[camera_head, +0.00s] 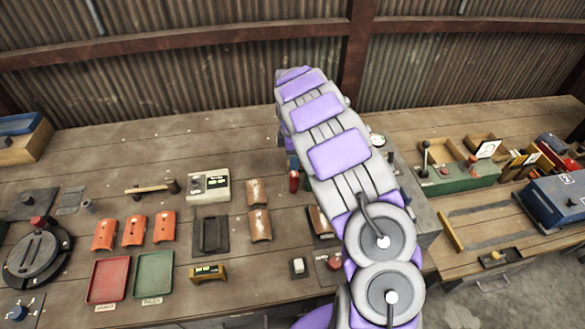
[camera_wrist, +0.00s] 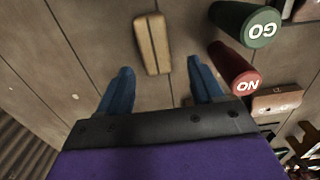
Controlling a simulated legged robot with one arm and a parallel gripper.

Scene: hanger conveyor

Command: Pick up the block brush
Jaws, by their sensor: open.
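A tan, wood-coloured block (camera_wrist: 153,43), which looks like the block brush, lies on the wooden table in the wrist view. The block lies just ahead of the gap between the fingertips, and nothing is held. In the head view my arm covers the gripper's fingers, and I cannot make out this block there.
A red cylinder marked NO (camera_wrist: 236,70) and a green cylinder marked GO (camera_wrist: 246,24) stand close to the right finger. Left of my arm are a white box (camera_head: 208,186), orange pieces (camera_head: 134,230), a red tray (camera_head: 108,280) and a green tray (camera_head: 153,274).

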